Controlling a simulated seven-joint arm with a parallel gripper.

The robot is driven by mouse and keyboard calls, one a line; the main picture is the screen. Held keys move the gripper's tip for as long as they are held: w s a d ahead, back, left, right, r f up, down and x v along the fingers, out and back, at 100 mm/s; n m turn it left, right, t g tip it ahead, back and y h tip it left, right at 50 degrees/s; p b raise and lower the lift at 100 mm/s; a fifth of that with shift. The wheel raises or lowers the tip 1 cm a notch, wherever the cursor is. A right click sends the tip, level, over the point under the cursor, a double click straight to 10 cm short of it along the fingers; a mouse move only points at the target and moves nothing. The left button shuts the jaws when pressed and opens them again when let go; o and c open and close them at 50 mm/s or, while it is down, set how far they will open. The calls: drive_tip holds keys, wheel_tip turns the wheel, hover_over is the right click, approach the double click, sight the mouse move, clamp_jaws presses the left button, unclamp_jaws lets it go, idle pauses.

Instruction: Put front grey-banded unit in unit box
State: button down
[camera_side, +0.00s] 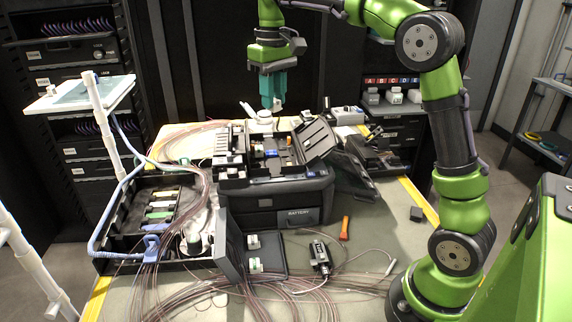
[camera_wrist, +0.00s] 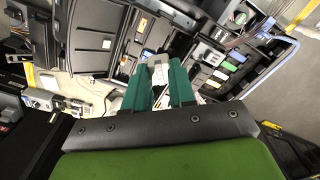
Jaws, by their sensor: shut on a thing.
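My gripper (camera_side: 273,102) hangs behind the splicer with its teal fingers pointing down. In the wrist view its fingers (camera_wrist: 158,72) are closed around a small pale grey-white piece (camera_wrist: 158,70), which shows between them. Only a small part of this piece shows in the side view, and I cannot make out a grey band on it. Two small white units (camera_side: 254,265) sit in the open black tray (camera_side: 272,246) at the front. An open black case (camera_side: 118,232) at the left holds several coloured pieces in slots. I cannot tell for certain which container is the unit box.
The black splicer (camera_side: 280,195) with raised lids stands mid-table, below and in front of my gripper. White round items (camera_side: 262,117) stand behind it. Loose fibres (camera_side: 190,290) cover the front left. An orange tool (camera_side: 345,228) and a black device (camera_side: 319,258) lie right of the tray.

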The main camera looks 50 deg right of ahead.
sight(270, 246)
drive_tip(key=s+a+n, duration=0.7)
drive_tip(key=a+n, duration=0.3)
drive_tip(key=n, duration=0.1)
drive_tip(key=f, duration=3)
drive_tip(key=shift+w, duration=0.4)
drive_tip(key=shift+f, duration=0.1)
drive_tip(key=c, duration=0.9)
unclamp_jaws()
drive_tip(key=shift+c, duration=0.2)
